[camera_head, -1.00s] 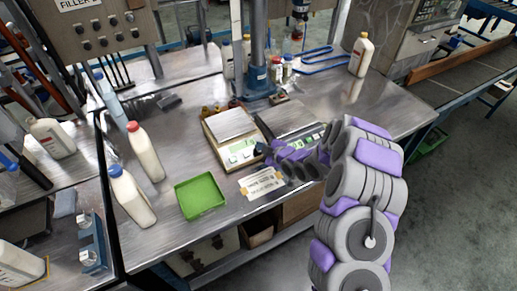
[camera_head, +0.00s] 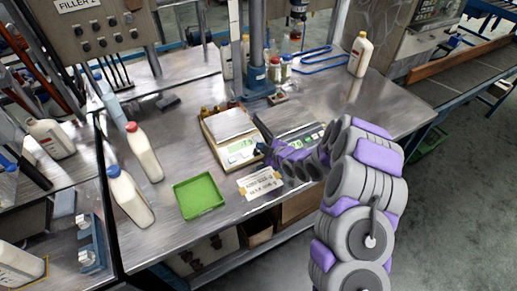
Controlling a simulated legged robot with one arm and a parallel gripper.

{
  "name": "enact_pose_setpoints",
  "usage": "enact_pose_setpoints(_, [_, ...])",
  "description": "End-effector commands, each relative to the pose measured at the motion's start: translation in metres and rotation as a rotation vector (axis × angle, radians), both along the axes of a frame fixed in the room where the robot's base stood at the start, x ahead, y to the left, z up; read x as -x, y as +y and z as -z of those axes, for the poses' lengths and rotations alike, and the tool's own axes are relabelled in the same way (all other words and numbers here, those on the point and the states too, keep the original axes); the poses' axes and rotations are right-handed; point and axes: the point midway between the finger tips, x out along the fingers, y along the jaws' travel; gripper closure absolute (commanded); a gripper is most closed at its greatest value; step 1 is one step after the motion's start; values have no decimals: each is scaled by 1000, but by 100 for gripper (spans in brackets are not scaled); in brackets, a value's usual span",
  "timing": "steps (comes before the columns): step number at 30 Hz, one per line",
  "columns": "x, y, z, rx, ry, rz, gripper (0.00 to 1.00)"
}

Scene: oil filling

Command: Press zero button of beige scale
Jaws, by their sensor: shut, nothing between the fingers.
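The beige scale (camera_head: 225,134) stands on the metal table, with a grey weighing plate at its back and a pale panel with a green display (camera_head: 241,150) at its front. My gripper (camera_head: 261,149) is shut and empty at the right end of that front panel. I cannot tell whether its tip touches the panel. The zero button is too small to make out, and the gripper covers the panel's right end.
A second, dark scale (camera_head: 287,122) stands to the right, partly behind my arm. A green tray (camera_head: 199,195) and a taped paper label (camera_head: 260,184) lie in front. White bottles (camera_head: 144,153) stand at the left. A blue column (camera_head: 258,60) rises behind.

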Motion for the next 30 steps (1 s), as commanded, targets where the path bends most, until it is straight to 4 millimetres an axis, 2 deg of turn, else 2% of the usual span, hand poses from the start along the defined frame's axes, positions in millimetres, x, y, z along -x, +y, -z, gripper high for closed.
enact_pose_setpoints(30, [-3,1,10,1,1,0,100])
